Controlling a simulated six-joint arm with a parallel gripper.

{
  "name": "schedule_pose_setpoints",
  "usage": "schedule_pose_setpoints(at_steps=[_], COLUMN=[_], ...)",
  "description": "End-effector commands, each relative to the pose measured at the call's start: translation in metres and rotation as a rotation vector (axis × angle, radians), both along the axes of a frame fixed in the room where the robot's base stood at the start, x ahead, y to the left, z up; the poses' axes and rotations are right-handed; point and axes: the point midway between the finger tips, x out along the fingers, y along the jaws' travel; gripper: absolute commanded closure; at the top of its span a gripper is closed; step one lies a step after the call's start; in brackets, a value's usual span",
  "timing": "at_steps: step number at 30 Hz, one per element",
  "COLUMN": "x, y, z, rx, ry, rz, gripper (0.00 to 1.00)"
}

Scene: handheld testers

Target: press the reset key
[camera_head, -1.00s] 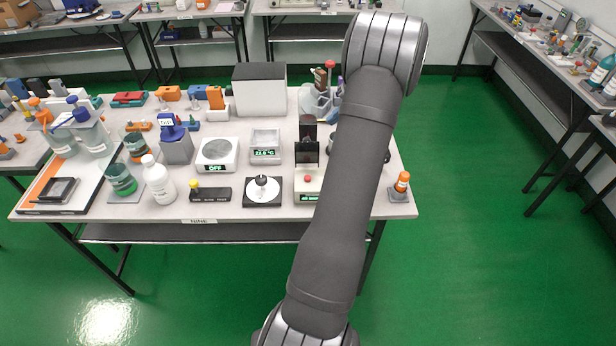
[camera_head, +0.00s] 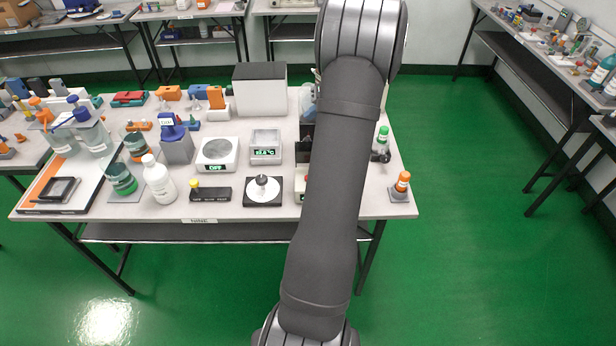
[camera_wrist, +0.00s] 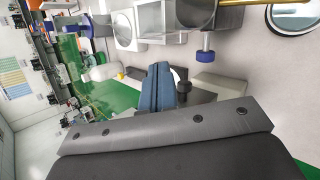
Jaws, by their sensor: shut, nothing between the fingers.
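No key marked reset is readable. A pale tester (camera_head: 299,198) with a green display shows only its left edge in the head view; my arm hides the rest. In the wrist view my gripper's dark blue fingers (camera_wrist: 158,87) are together and empty, pointing toward the bench. A black knob (camera_wrist: 184,88) stands just right of them, above a dark base. A pale low box (camera_wrist: 218,86) lies farther right. I cannot tell whether the fingers touch anything. The head view hides my gripper behind the arm.
A white scale (camera_head: 217,154), a display box (camera_head: 265,148) and a black-knobbed dial (camera_head: 262,191) stand left of my arm. A white bottle (camera_head: 158,182) is farther left. A green-capped bottle (camera_head: 382,141) and an orange bottle (camera_head: 401,184) are on the right.

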Motion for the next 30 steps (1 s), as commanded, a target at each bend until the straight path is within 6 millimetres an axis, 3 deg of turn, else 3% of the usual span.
schedule_pose_setpoints(at_steps=[1, 6, 13, 20, 30], x=[0.001, 0.004, -0.009, -0.042, -0.105], y=[0.013, 0.039, 0.058, 0.057, 0.032], z=[0.000, -0.002, -0.006, -0.012, -0.018], rx=[-0.023, -0.133, -0.342, -0.606, -0.963], ry=[-0.057, -0.242, -0.434, -0.542, -0.560], rz=[-0.001, -0.020, -0.048, -0.059, -0.023], gripper=[1.00, 1.00, 1.00, 1.00, 1.00])
